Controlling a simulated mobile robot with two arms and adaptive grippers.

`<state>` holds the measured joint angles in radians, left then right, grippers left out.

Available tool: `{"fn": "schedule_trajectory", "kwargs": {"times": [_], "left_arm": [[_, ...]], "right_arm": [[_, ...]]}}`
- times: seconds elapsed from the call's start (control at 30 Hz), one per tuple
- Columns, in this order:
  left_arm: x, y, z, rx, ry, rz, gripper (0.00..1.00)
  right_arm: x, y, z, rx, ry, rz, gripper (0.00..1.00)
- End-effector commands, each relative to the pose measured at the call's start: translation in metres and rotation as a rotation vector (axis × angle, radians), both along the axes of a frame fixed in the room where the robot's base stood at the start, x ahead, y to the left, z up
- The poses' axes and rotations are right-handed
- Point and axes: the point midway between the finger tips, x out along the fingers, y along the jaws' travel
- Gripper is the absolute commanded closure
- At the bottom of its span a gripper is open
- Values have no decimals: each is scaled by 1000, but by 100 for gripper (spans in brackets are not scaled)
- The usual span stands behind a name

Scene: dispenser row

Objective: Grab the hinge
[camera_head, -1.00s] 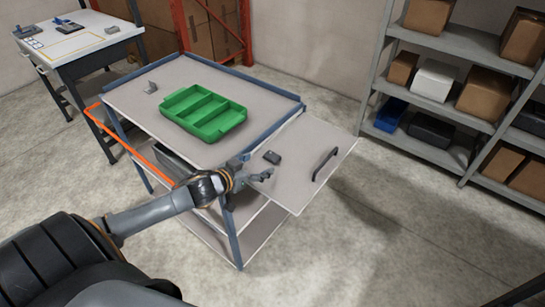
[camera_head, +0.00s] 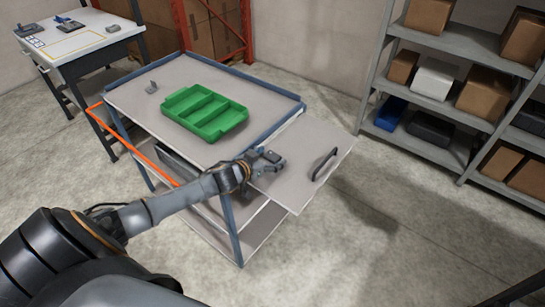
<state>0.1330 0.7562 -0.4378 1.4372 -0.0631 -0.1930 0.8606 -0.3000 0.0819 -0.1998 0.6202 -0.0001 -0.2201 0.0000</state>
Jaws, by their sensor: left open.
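A small dark flat piece (camera_head: 270,156), which looks like the hinge, lies on the grey pull-out leaf (camera_head: 300,146) at the right side of the cart. My left gripper (camera_head: 273,160) reaches over the leaf from the left, with its open fingers at the dark piece. The fingers partly hide the piece, and I cannot tell whether they touch it. My right gripper is not in view.
A green divided tray (camera_head: 203,111) and a small grey bracket (camera_head: 152,88) rest on the cart top (camera_head: 135,107). The leaf has a black handle (camera_head: 325,163). A grey shelf rack (camera_head: 455,103) with boxes stands at the right, and a workbench (camera_head: 75,42) at the far left.

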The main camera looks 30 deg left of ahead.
Motion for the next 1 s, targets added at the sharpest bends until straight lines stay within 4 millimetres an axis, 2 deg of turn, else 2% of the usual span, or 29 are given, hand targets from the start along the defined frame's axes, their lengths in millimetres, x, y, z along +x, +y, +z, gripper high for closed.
{"fn": "schedule_trajectory", "kwargs": {"times": [0.1, 0.3, 0.4, 0.77, 0.93, 1.0], "left_arm": [[0, 0, 0, 0, 1, 0, 27], [-1, 0, 0, 0, 1, 0, 67], [-1, 0, 0, 0, 1, 0, 83], [0, 0, 3, 0, -1, 0, 83], [0, 0, 17, 2, -2, -3, 83], [0, 0, 29, 3, -4, -3, 83]], "right_arm": [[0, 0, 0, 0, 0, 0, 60], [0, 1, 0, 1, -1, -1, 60], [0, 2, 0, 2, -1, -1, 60], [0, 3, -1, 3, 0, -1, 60], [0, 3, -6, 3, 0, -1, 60], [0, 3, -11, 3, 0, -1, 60]]}}
